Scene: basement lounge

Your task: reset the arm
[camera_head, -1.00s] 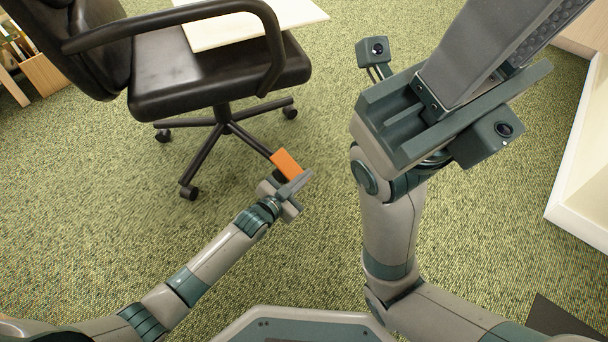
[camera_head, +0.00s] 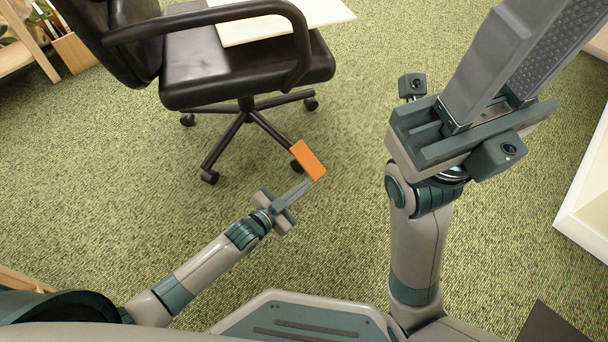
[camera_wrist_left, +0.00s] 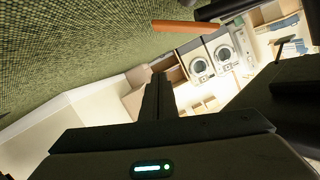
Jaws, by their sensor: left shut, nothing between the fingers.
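My left gripper (camera_head: 308,183) is in the lower middle of the head view, its fingers together and pointing up-right. In the left wrist view its closed fingers (camera_wrist_left: 157,98) show with nothing between them. An orange block (camera_head: 308,160) lies just beyond the fingertips, by the chair's base; the two overlap in the head view. In the left wrist view the orange block (camera_wrist_left: 175,26) is apart from the fingers. My right gripper (camera_head: 540,45) is raised close to the head camera at upper right. Its fingers are spread, with one ridged inner pad showing; their tips are at the picture's edge.
A black office chair (camera_head: 235,75) with a white board (camera_head: 280,22) on its seat stands at upper left. A wooden shelf unit (camera_head: 70,45) is at the far left. A white-edged low structure (camera_head: 590,190) is at right. Green carpet (camera_head: 345,230) is clear between my arms.

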